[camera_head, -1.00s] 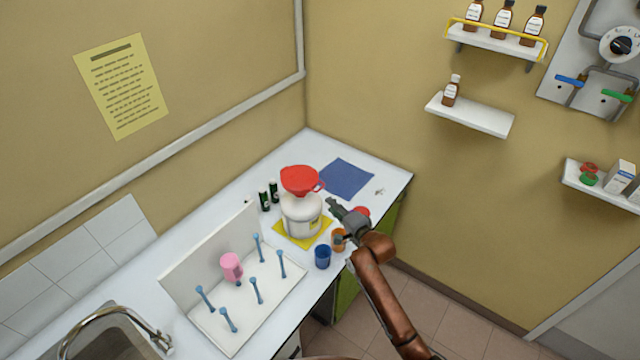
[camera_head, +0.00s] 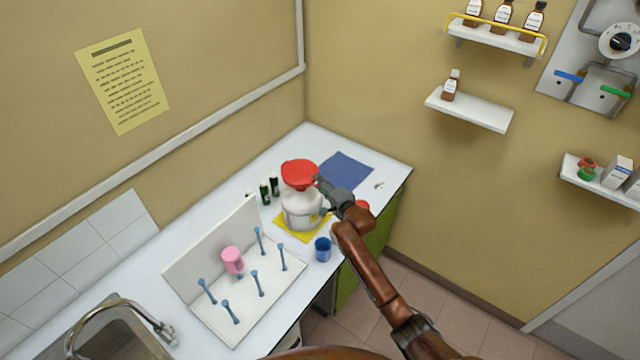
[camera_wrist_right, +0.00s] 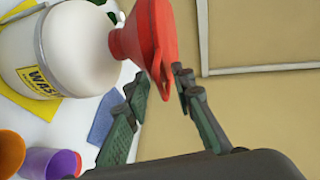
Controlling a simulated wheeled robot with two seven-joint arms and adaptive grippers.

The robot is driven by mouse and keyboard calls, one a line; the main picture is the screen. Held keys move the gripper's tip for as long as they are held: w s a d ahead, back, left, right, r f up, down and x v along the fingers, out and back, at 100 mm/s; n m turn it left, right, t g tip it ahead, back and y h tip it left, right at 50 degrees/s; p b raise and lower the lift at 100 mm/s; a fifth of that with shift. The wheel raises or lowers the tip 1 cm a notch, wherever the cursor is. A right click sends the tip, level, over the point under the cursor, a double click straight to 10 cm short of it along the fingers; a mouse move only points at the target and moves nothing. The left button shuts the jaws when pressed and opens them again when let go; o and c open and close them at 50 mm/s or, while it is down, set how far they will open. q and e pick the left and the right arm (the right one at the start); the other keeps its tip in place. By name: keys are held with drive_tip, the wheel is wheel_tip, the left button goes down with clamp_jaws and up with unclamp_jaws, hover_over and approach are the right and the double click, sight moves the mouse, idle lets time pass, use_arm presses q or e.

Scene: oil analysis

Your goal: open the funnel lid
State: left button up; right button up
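The red funnel (camera_head: 298,174) sits on top of a white waste container (camera_head: 302,214) on the counter; its lid looks closed. My right gripper (camera_head: 321,184) is at the right edge of the funnel. In the right wrist view, the funnel (camera_wrist_right: 150,40) lies sideways in the picture, on the container (camera_wrist_right: 65,50). My open right gripper (camera_wrist_right: 157,82) has one finger on each side of the red rim and lid edge. I cannot tell if either finger touches it. My left gripper is not in view.
The container stands on a yellow mat (camera_head: 289,231). A blue cup (camera_head: 322,249) stands in front, and an orange cup (camera_wrist_right: 10,153) shows in the wrist view. Dark vials (camera_head: 265,193) stand left of the container. A white rack (camera_head: 222,300) holds a pink mug (camera_head: 232,260).

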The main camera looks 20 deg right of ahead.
drive_tip(key=shift+c, duration=0.6)
drive_tip(key=c, duration=0.5)
drive_tip(key=shift+f, duration=0.15)
clamp_jaws()
